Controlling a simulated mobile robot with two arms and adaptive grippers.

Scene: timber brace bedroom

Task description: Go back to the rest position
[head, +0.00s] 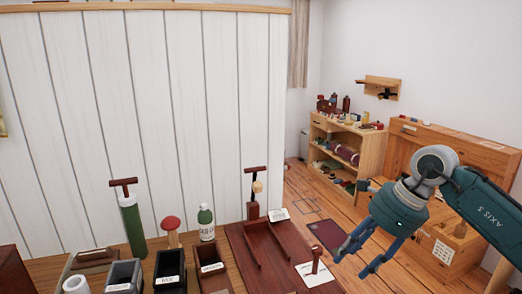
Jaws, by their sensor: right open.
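My right gripper (364,259) hangs at the right of the head view on my teal right arm. Its blue fingers are spread apart and point down and to the left, with nothing between them. It is in the air to the right of the wooden table (233,232), apart from the things on it. My left gripper is not in the head view.
The table holds a green cylinder with a T-handle (133,225), a green bottle (206,222), small dark bins (171,266) and a reddish tray (262,262). A white plank partition (150,110) stands behind. A shelf (345,155) and wooden cabinet (410,150) stand farther back; some floor is open between.

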